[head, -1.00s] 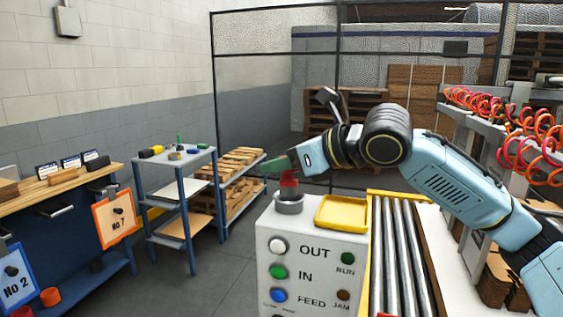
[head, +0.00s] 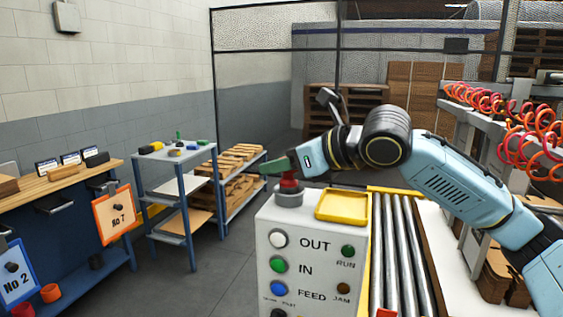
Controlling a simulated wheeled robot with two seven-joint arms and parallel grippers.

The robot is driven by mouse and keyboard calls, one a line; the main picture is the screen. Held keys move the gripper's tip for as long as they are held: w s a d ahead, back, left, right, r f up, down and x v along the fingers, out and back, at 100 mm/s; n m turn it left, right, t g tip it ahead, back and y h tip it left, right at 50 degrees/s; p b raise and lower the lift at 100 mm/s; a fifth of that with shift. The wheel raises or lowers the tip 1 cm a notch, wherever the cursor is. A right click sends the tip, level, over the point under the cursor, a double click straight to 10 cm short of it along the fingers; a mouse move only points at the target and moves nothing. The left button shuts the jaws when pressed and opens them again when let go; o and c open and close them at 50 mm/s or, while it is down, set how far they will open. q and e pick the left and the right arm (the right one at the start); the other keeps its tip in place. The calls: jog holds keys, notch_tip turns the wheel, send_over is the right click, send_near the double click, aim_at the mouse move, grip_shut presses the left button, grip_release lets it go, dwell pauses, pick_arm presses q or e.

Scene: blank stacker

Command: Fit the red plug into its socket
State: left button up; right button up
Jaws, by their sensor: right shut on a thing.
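The red plug (head: 289,181) is upright at the grey ring-shaped socket (head: 289,197) on top of the white control box (head: 310,240). Its lower end is at the socket's opening; I cannot tell how deep it sits. My right gripper (head: 287,170) comes in from the right above the box and is shut on the red plug's upper part, which its fingers partly hide. My left gripper is not in view.
A yellow tray (head: 342,206) lies on the box just right of the socket. A roller conveyor (head: 392,245) runs beside the box. A grey cart (head: 175,158) with small items and a workbench (head: 60,185) stand at the left.

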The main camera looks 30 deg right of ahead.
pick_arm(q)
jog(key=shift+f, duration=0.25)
pick_arm(e)
jog(key=shift+f, duration=0.4)
jog(key=o, duration=1.1)
jog(key=b+v, duration=0.2)
jog(key=v, duration=0.6)
jog(key=shift+s+d, duration=0.1)
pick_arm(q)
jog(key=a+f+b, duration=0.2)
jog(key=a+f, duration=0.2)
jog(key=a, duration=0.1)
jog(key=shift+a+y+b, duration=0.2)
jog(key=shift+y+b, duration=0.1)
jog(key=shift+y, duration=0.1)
pick_arm(e)
jog(key=v, duration=0.5)
jog(key=shift+r, duration=0.15)
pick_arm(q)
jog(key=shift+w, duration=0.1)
